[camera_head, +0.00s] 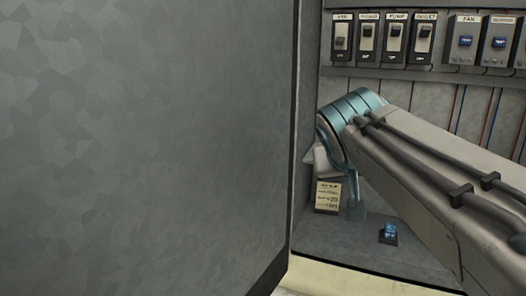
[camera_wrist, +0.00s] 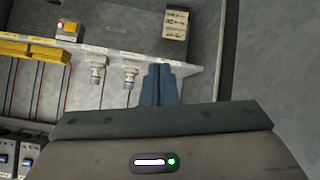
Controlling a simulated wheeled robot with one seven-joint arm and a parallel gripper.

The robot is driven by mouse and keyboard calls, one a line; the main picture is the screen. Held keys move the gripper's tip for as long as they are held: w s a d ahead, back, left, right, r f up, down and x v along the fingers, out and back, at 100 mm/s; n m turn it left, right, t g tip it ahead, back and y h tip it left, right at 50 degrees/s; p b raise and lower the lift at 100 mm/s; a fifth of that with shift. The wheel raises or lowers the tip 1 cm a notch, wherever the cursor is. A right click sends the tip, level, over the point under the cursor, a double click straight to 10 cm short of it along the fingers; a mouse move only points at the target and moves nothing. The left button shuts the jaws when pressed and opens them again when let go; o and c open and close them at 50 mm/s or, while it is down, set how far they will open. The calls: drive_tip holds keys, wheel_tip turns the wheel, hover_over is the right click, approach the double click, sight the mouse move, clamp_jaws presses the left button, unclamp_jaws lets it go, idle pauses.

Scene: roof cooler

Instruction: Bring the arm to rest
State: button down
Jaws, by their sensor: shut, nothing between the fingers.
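My arm (camera_head: 430,180) reaches from the lower right into an open grey cabinet in the head view. Its teal-banded wrist end (camera_head: 345,120) is inside the cabinet, in front of the back wall. In the wrist view my gripper (camera_wrist: 165,70) has its two blue-grey fingers together, with nothing between them. The fingers point into the cabinet, close to a pale ledge with two light fittings (camera_wrist: 130,72). In the head view the fingers are mostly hidden by the wrist, so their exact gap to nearby things cannot be told.
A large grey panel (camera_head: 150,140) fills the left. Switches (camera_head: 395,40) line the cabinet's top. A labelled cream box (camera_head: 328,196) and a small blue-topped switch (camera_head: 388,233) are low in the cabinet. Yellow blocks (camera_wrist: 28,50) and wires show in the wrist view.

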drive_tip(key=s+f+g+y+p, duration=0.1)
drive_tip(key=s+f+g+p, duration=0.1)
drive_tip(key=s+f, duration=0.5)
drive_tip(key=s+a+f+g+y+p, duration=0.1)
drive_tip(key=s+f+g, duration=0.3)
drive_tip(key=s+f, duration=0.4)
wheel_tip(320, 180, down, 6)
drive_tip(key=shift+s+f+n+g+y+p, duration=0.15)
drive_tip(key=shift+s+n+g+y+p, duration=0.2)
drive_tip(key=shift+y, duration=0.35)
